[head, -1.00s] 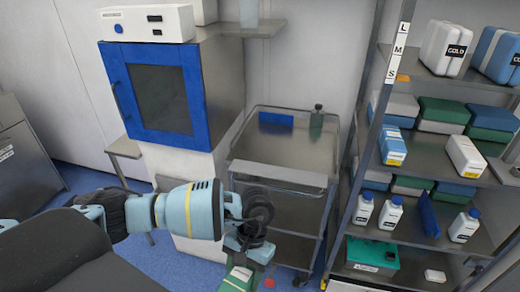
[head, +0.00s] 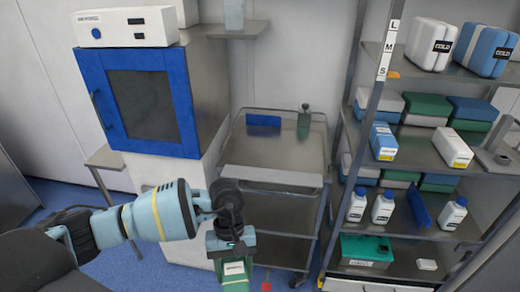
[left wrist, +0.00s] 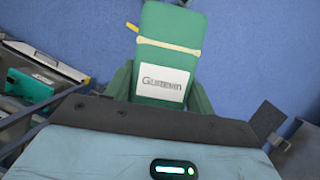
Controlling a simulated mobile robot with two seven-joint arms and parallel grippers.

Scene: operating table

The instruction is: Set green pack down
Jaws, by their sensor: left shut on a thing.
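The green pack (head: 235,272) with a white label hangs below my left gripper (head: 232,252) in the head view, at the bottom, in front of the metal cart. In the left wrist view the green pack (left wrist: 168,45) shows a pale band and a white label, with blue floor behind it. My left gripper (left wrist: 160,98) is shut on it. The cart's top shelf (head: 265,152) is behind and above the pack in the head view. My right gripper is in neither view.
On the cart top a blue item (head: 264,120) and a dark green bottle (head: 304,122) stand at the back; its middle is bare. A shelf rack (head: 415,145) with boxes and bottles stands right. A blue-doored cabinet (head: 140,98) stands left.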

